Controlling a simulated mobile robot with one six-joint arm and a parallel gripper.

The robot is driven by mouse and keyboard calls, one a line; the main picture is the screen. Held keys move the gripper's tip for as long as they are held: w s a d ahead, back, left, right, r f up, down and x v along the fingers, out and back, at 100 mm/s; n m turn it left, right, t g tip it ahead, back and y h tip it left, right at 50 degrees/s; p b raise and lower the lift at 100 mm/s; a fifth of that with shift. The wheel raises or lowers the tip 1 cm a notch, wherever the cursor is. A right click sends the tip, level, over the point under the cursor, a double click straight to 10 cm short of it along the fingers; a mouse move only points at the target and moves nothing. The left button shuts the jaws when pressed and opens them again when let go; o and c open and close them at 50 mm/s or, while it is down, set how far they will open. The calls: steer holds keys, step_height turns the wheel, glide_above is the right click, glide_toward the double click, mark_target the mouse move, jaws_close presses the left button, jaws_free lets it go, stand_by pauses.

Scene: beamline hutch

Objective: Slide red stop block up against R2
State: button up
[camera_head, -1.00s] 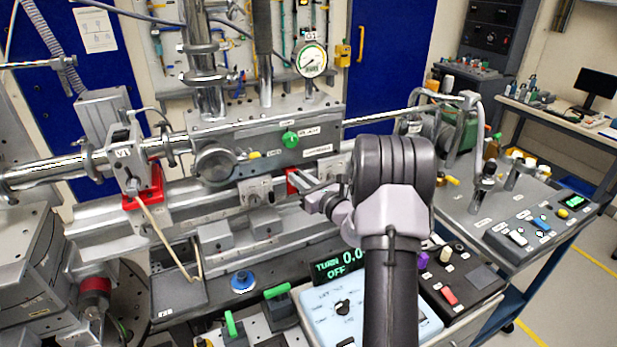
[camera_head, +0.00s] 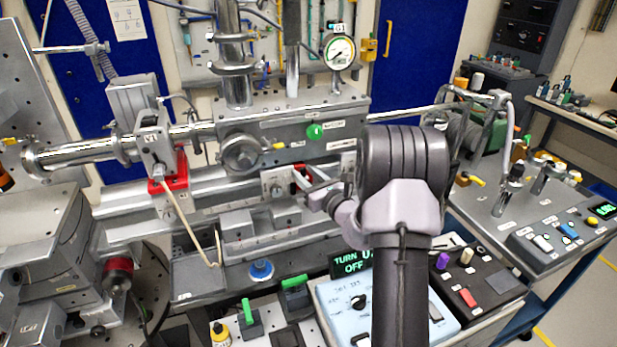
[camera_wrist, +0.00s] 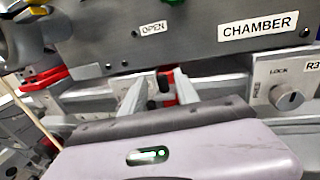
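A small red block (camera_head: 301,178), likely the stop block, sits at the rail under the chamber body, mostly hidden by my gripper (camera_head: 314,186). In the wrist view, the red block (camera_wrist: 168,99) shows between the two fingers of my gripper (camera_wrist: 160,84), with a black piece at its top. The fingers are apart, with gaps visible beside the black piece; I see no clear grip. A pale plate with a knob (camera_head: 276,182) stands just left of the block in the head view. I cannot read an R2 label. A plate marked R3 (camera_wrist: 285,90) is at right in the wrist view.
The grey chamber body (camera_wrist: 200,40) hangs close above my fingers. A red bracket (camera_head: 168,184) under V1 stands farther left on the rail. A tray (camera_head: 197,279), a blue knob (camera_head: 261,268) and green-handled switches (camera_head: 294,282) lie in front below.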

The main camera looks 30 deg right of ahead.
steer(key=s+p, duration=0.1)
steer(key=s, duration=1.6)
steer(key=shift+s+a, duration=0.2)
steer(key=shift+a, duration=0.15)
